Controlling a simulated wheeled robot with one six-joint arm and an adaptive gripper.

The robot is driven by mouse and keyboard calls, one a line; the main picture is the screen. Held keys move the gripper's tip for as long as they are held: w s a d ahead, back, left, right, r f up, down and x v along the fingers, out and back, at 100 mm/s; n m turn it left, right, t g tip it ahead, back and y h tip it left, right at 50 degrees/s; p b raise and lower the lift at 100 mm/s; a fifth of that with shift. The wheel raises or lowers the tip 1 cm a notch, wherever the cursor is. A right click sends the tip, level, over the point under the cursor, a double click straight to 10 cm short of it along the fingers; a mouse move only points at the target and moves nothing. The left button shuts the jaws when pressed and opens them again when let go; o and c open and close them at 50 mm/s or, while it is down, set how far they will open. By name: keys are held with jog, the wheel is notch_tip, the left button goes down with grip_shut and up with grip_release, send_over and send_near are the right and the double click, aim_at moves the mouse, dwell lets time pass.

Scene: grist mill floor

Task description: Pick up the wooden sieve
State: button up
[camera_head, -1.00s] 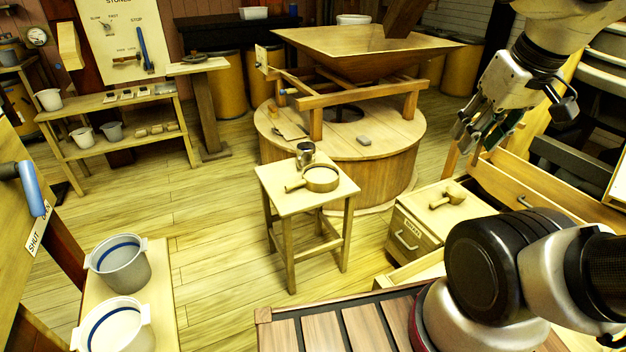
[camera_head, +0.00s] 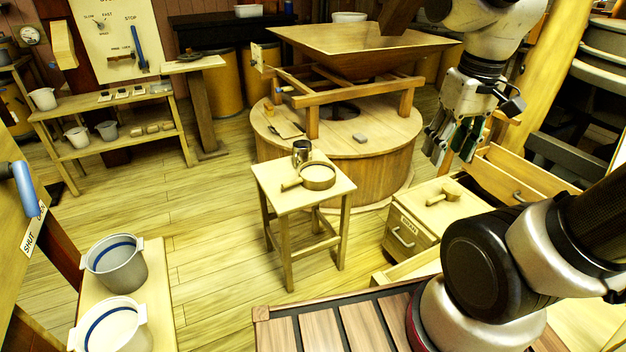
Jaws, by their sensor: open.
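The wooden sieve (camera_head: 318,177), round with a pale inside and a short handle pointing left, lies on top of a small square wooden stool (camera_head: 290,200). A metal cup (camera_head: 301,152) stands just behind it on the same stool. My gripper (camera_head: 453,146) is open and empty, pointing down at the upper right. It is well to the right of the sieve and apart from it, in front of the drawers and the millstone casing's right side.
The round millstone casing (camera_head: 350,165) with its hopper (camera_head: 365,45) stands behind the stool. A wooden cabinet (camera_head: 408,235) with a scoop (camera_head: 442,196) on top is right of the stool. White buckets (camera_head: 115,266) stand at lower left. Floor left of the stool is clear.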

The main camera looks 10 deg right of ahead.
jog(key=w+a+f+g, duration=0.2)
jog(key=w+f, duration=0.5)
jog(key=w, duration=0.3)
jog(key=m+t, duration=0.5)
jog(key=m, duration=0.4)
send_near(297, 180)
jog(key=shift+y, duration=0.4)
jog(key=s+d+f, duration=0.1)
jog(key=s+f, duration=0.1)
jog(key=s+d+f, duration=0.1)
jog(key=d+f, duration=0.1)
jog(key=s+d+f, duration=0.1)
jog(key=s+f, duration=0.1)
jog(key=shift+s+d+f, duration=0.3)
jog(key=w+a+r+m+t+y, duration=0.1)
jog(key=w+a+r+m+t, duration=0.15)
jog(key=w+r+m, duration=0.2)
jog(key=shift+m+y, duration=0.3)
jog(key=shift+m, duration=0.15)
jog(key=shift+x, duration=4.55)
jog(key=shift+s+a, duration=0.15)
jog(key=shift+s, duration=0.05)
grip_shut()
